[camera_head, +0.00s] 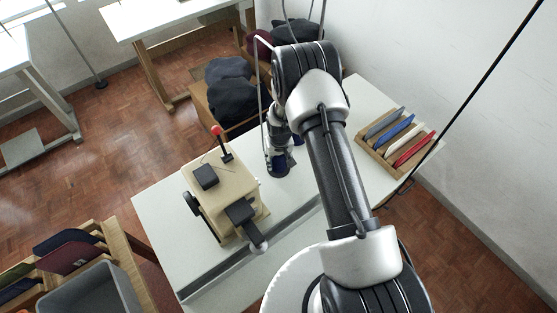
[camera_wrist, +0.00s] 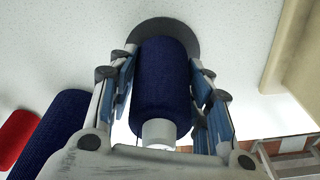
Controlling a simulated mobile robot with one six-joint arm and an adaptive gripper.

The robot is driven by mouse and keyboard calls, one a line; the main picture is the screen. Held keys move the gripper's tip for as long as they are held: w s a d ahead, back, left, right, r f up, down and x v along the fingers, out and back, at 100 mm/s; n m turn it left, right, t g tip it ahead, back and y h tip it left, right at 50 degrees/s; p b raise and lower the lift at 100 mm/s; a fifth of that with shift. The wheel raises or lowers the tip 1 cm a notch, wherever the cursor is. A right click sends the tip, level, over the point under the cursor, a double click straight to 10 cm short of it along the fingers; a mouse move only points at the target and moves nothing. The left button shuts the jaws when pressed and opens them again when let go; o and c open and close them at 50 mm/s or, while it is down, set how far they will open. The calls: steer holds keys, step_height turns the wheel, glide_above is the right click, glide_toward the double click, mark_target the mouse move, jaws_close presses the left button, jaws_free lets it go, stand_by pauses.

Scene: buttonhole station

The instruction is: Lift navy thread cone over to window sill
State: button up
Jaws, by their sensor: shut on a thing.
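My gripper (camera_head: 278,158) is over the white sewing table, right of the machine. In the wrist view, its two blue-padded fingers (camera_wrist: 162,72) are shut on a navy thread cone (camera_wrist: 160,100), one finger on each side. The cone's white tip points toward the wrist camera. A dark grey round shape (camera_wrist: 165,30) shows around its far end against the white surface; I cannot tell whether the cone touches it. In the head view the cone is mostly hidden by the gripper. I cannot make out a window sill in either view.
A second navy cone (camera_wrist: 55,130) and a red one (camera_wrist: 14,136) are at the left of the wrist view. The beige sewing machine (camera_head: 228,192) stands on the white table (camera_head: 165,220). A wooden rack (camera_head: 372,150) with coloured pieces is at the right, near the wall.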

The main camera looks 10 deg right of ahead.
steer(key=shift+r, duration=0.1)
step_height(320, 180, up, 11)
steer(key=p, duration=0.2)
steer(key=shift+r+p, duration=0.1)
steer(key=shift+p, duration=0.2)
